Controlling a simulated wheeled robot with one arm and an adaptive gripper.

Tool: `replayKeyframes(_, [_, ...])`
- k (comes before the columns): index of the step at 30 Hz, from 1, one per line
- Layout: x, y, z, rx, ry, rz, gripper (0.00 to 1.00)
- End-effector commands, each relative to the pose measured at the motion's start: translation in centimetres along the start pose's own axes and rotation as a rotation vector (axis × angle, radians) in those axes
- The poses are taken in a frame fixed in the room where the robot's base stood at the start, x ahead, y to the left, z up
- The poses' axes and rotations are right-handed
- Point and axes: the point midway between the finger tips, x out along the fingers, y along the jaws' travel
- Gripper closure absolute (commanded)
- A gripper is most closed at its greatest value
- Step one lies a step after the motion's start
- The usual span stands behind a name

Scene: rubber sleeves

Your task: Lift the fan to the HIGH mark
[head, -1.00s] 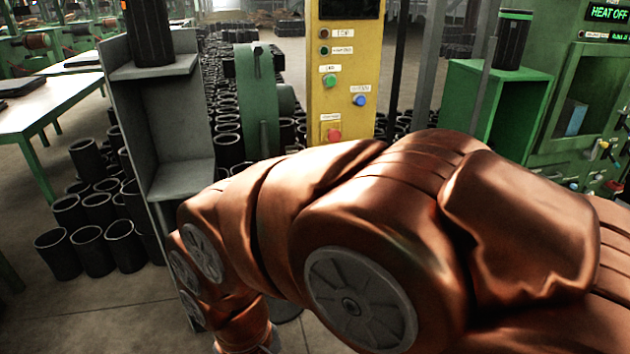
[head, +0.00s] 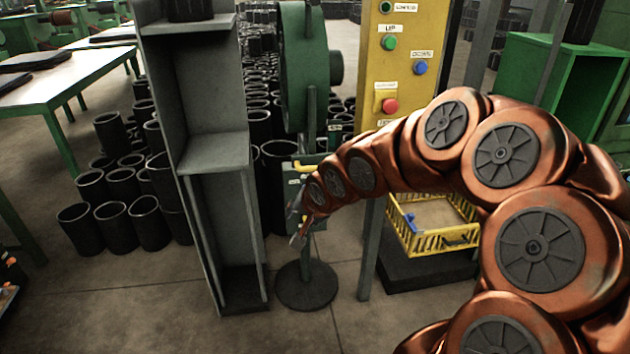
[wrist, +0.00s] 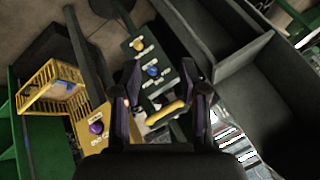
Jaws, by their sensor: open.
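The green round fan (head: 305,65) stands on a post with a dark round base (head: 305,285). A small green control box (head: 300,172) with a yellow handle sits on the post below it. My gripper (head: 297,225) is beside the post, in front of the box, small and partly hidden by my arm. In the wrist view my gripper (wrist: 168,85) is open, with the yellow handle (wrist: 165,113) between and beyond its fingers; contact cannot be told. The dark green panel (wrist: 152,70) has a yellow-orange knob and a blue knob. I cannot read a HIGH mark.
A grey shelf frame (head: 215,150) stands left of the fan. A yellow button post (head: 400,70) with UP and DOWN buttons stands right. A yellow basket (head: 435,240) sits right of the gripper. Black sleeves (head: 120,225) crowd the floor at left.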

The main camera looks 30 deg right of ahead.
Motion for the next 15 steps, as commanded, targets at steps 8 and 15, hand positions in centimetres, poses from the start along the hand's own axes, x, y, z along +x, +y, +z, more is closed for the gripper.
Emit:
replayKeyframes(8, [6.2, 1.5, -10.5, 0.486, 0.185, -0.409, 0.57])
replayKeyframes(15, [6.3, 3.8, -15.2, 0.726, 0.225, -0.663, 0.57])
